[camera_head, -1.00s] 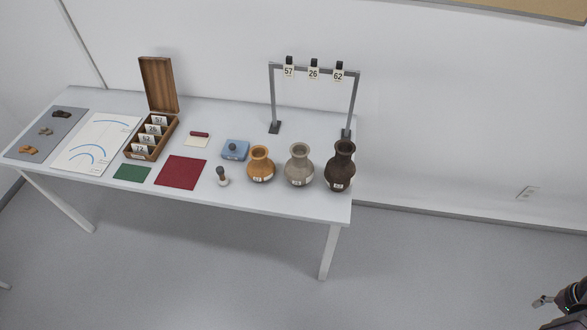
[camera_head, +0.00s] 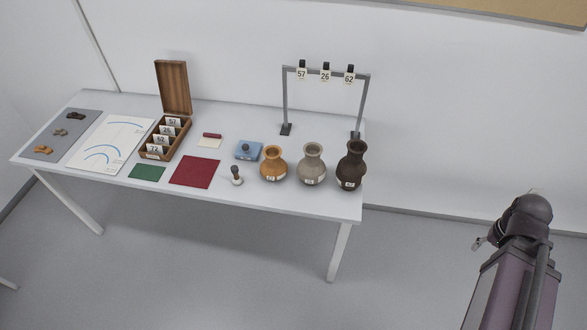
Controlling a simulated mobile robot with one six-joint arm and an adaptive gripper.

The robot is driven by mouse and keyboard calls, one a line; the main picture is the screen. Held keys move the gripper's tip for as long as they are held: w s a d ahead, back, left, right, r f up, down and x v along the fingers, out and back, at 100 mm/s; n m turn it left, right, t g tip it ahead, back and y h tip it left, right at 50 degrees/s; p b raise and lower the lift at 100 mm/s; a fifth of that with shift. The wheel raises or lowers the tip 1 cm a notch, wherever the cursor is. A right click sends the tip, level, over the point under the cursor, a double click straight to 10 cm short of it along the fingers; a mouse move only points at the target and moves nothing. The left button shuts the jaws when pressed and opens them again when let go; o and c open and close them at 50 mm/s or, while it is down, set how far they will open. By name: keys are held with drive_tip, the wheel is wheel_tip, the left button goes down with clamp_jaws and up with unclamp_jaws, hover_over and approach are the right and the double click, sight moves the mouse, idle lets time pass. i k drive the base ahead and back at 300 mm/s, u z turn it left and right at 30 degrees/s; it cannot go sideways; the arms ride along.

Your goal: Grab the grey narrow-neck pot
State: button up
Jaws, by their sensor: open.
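The grey narrow-neck pot (camera_head: 312,166) stands upright on the white table (camera_head: 285,203), near its right end. It has a round body, a flared rim and a small white label low on its front. An orange-tan pot (camera_head: 274,165) stands close on its left and a dark brown pot (camera_head: 351,167) close on its right. My gripper (camera_head: 479,243) shows only as a small part beside my arm at the right, over the floor. It is open, well clear of the pots and the table; most of it is hidden by the arm.
A metal frame with tags (camera_head: 326,74) stands behind the pots. A stamp (camera_head: 236,176), a blue pad (camera_head: 248,151), a red mat (camera_head: 195,172) and an open wooden box (camera_head: 155,151) lie to the left. The floor right of the table is free.

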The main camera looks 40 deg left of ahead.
sight(311, 170)
drive_tip(key=u, duration=1.05)
drive_tip(key=i, duration=0.55)
drive_tip(key=z, duration=0.05)
drive_tip(key=k, duration=0.55)
drive_tip(key=z, duration=0.05)
